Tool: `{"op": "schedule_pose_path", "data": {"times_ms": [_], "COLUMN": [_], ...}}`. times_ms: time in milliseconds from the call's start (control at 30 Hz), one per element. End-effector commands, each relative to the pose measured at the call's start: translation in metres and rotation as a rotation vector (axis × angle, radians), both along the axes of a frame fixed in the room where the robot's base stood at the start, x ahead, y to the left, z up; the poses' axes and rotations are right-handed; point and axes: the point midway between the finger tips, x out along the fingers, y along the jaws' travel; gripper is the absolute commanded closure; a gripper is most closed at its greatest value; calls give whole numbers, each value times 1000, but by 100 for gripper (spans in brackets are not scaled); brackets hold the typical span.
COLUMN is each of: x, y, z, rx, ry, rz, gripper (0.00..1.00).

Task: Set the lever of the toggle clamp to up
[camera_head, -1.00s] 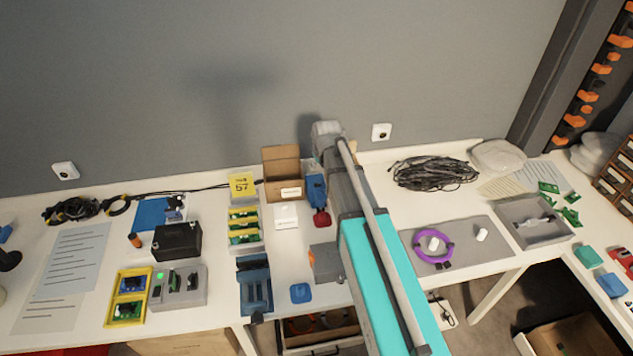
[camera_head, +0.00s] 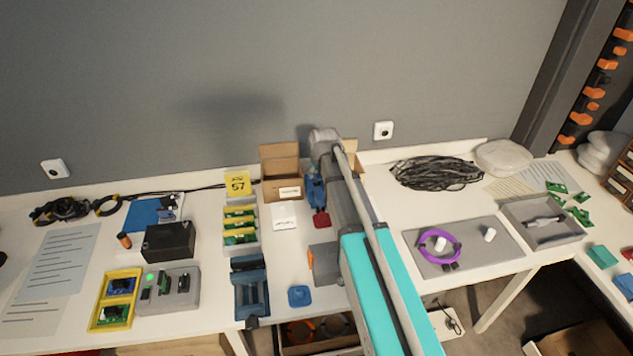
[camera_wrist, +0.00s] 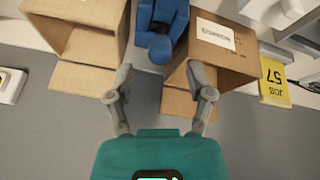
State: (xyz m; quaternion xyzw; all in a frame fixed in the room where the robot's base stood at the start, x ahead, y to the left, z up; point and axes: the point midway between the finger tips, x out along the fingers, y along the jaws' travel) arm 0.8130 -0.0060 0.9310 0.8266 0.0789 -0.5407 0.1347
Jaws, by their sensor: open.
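A blue device with a red end (camera_head: 319,200) stands at the back of the bench between two cardboard boxes. It may be the toggle clamp, but I cannot tell its lever position. In the wrist view, upside down to the head view, a blue body with a dark blue rounded end (camera_wrist: 160,45) shows beyond my fingertips. My gripper (camera_wrist: 160,82) is open, with nothing between its fingers; the blue body lies ahead of the gap, and contact is not visible. In the head view my arm hides the gripper.
Open cardboard boxes (camera_head: 281,170) (camera_wrist: 82,35) stand close on both sides of the blue device. The yellow job card (camera_head: 237,184) is left of them. A grey block (camera_head: 325,262) with an orange part lies in front, partly behind my arm. The wall is close behind.

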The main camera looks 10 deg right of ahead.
Motion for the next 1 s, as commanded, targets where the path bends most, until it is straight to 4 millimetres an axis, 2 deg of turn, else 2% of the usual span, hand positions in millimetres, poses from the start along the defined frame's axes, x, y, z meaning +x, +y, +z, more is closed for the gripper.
{"op": "schedule_pose_path", "data": {"times_ms": [100,400,933,967,1000], "x": [5,13,15,15,15], "y": [0,0,1,1,1], "z": [-13,-30,-34,-34,-34], "rx": [0,0,0,0,0], "ry": [0,0,0,0,0], "rz": [0,1,1,1,1], "gripper": [32,32,32,34,41]}}
